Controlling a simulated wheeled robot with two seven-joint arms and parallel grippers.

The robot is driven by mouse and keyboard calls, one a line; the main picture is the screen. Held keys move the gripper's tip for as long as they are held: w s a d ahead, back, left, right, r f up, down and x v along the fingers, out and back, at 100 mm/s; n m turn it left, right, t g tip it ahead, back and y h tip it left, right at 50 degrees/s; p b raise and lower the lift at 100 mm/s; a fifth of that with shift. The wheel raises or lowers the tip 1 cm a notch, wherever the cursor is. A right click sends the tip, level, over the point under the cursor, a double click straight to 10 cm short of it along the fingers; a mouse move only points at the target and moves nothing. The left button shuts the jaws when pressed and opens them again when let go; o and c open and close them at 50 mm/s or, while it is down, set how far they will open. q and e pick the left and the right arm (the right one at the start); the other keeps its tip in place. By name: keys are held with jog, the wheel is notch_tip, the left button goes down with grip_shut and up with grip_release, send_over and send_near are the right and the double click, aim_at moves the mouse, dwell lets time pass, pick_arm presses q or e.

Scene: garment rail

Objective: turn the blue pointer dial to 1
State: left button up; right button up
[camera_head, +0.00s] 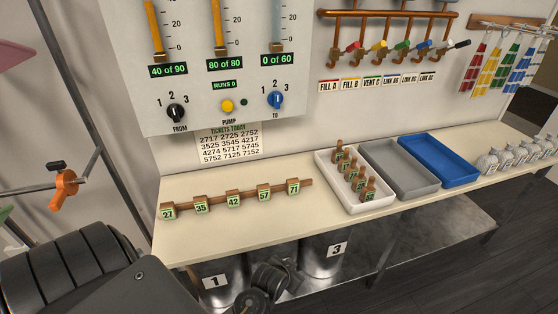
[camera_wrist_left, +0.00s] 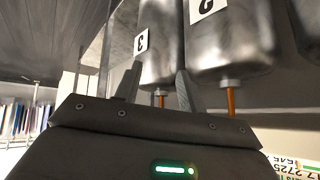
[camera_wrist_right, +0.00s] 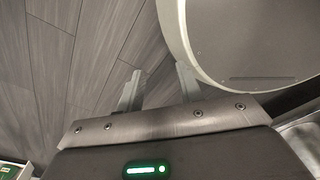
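The blue pointer dial (camera_head: 276,100) is on the wall panel in the head view, under the "0 of 60" readout, with 1, 2, 3 around it and TO below. Its white mark appears to point up, at the 2. No gripper is near it. My left gripper (camera_wrist_left: 156,85) is open and empty in the left wrist view, with metal tanks (camera_wrist_left: 232,40) beyond its fingers. My right gripper (camera_wrist_right: 160,82) is open and empty above the floor in the right wrist view. Neither set of fingertips can be made out in the head view.
A black FROM dial (camera_head: 176,112) and yellow PUMP button (camera_head: 227,106) are left of the blue dial. The table (camera_head: 215,236) below holds a rack of numbered blocks (camera_head: 233,199), a white tray (camera_head: 325,171), a grey tray (camera_head: 372,151) and a blue tray (camera_head: 455,170).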

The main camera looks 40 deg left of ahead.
pick_arm(q)
jog(key=w+a+r+n+t, duration=0.1)
jog(key=w+r, duration=0.2)
jog(key=r, duration=0.4)
jog(key=w+a+r+t, duration=0.1)
jog(key=w+r+t, duration=0.1)
jog(key=r, duration=0.5)
jog(key=n+y, duration=1.1)
jog(key=y, duration=0.3)
send_near(278, 101)
jog(key=shift+g, duration=0.4)
jog(key=x, duration=0.4)
jog(key=p+x, duration=0.1)
jog(key=x, duration=0.3)
jog(key=shift+w+a+r, duration=0.2)
jog(key=shift+w+r, duration=0.05)
jog(key=shift+w, duration=0.05)
pick_arm(e)
jog(key=shift+s+d+r, duration=0.1)
jog(key=shift+s+r, duration=0.2)
jog(key=shift+r, duration=0.3)
pick_arm(q)
jog(key=shift+c, duration=0.3)
grip_shut()
